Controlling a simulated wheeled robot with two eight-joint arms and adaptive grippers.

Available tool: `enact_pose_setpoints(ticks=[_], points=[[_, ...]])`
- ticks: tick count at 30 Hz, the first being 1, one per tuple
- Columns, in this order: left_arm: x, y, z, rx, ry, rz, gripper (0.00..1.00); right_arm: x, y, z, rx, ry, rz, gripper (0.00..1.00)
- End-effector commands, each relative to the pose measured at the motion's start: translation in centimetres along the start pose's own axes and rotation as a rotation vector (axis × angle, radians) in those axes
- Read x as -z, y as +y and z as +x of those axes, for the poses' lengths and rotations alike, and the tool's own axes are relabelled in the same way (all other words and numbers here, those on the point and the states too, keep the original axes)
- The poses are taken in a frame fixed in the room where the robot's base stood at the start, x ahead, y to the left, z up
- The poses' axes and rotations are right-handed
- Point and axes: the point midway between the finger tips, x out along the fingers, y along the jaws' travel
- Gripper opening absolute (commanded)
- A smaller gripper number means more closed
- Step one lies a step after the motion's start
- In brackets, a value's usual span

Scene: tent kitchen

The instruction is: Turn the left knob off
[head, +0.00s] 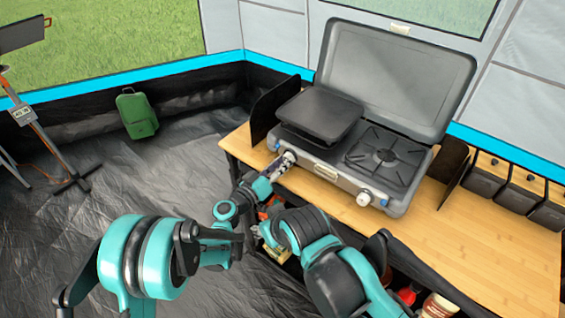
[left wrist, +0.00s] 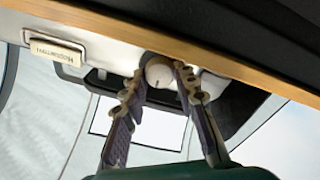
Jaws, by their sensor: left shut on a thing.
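The camping stove (head: 340,188) stands on the wooden counter with its lid up. The left knob (head: 290,156) is a small round white knob at the left end of the stove's front. My left gripper (head: 281,164) reaches it from the front left and is shut on it. In the left wrist view the white left knob (left wrist: 159,72) sits between the two fingertips of the left gripper (left wrist: 160,80), one finger on each side. The right knob (head: 363,198) is white and stands free near the stove's right front. My right gripper is not in view.
A black flat pan (head: 319,114) covers the left burner; the right burner (head: 385,157) is bare. The wooden counter (head: 490,240) is clear to the right, with dark containers (head: 520,190) at its back. Items sit below the counter.

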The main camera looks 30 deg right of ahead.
Motion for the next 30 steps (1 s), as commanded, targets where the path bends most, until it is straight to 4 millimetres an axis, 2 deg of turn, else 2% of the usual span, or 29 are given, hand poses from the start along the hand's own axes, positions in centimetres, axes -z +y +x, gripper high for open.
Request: enact_pose_setpoints(ticks=[17,18,20,30], points=[[-0.14,0.03,0.0,-0.001,-0.002,0.034,0.0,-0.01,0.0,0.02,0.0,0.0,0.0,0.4],[-0.14,0.03,0.0,-0.001,-0.002,0.034,0.36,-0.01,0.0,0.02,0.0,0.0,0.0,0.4],[-0.12,0.03,0.0,-0.001,-0.002,0.033,0.49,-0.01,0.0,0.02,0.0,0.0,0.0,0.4],[-0.04,-0.01,-0.26,0.0,-0.001,0.032,0.49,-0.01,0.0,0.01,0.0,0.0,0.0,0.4]])
